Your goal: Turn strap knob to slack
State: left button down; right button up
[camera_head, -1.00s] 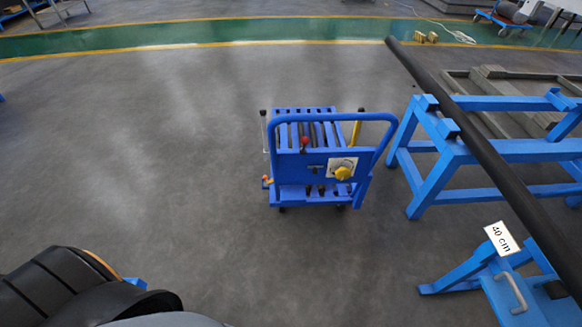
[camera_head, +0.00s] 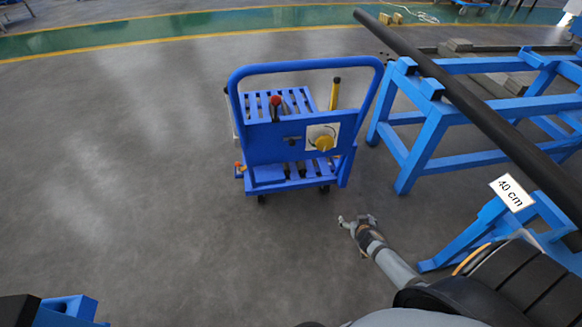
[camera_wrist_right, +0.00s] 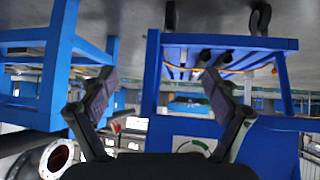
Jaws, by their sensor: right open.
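The yellow strap knob (camera_head: 324,143) sits on a white square plate on the end panel of a blue cart (camera_head: 262,142). My right gripper (camera_head: 349,221) is open and empty, in front of and below the cart in the head view, apart from the knob. In the right wrist view its two spread fingers (camera_wrist_right: 157,85) have nothing between them, and the blue cart shows upside down beyond them. My left gripper is out of view.
A blue trestle (camera_head: 430,130) stands right of the cart, bearing a long black pipe (camera_head: 480,118). A blue stand with a "40 cm" sign (camera_head: 511,192) is at the right. A red-tipped lever (camera_head: 275,104) rises on the cart. The floor left is clear.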

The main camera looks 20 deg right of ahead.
jog(key=w+r+m+t+b, duration=0.1)
jog(key=w+r+t+b, duration=0.25)
jog(key=w, duration=0.35)
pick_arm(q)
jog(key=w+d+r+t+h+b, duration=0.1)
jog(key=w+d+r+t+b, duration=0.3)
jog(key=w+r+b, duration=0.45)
pick_arm(e)
jog(key=m+t, duration=0.2)
jog(key=t, duration=0.3)
send_near(326, 145)
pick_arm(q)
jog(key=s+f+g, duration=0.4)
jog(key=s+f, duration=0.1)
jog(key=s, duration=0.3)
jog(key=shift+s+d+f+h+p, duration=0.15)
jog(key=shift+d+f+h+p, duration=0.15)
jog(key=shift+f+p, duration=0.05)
pick_arm(e)
jog(key=x, duration=1)
jog(key=shift+w, duration=0.15)
jog(key=c, duration=1.1)
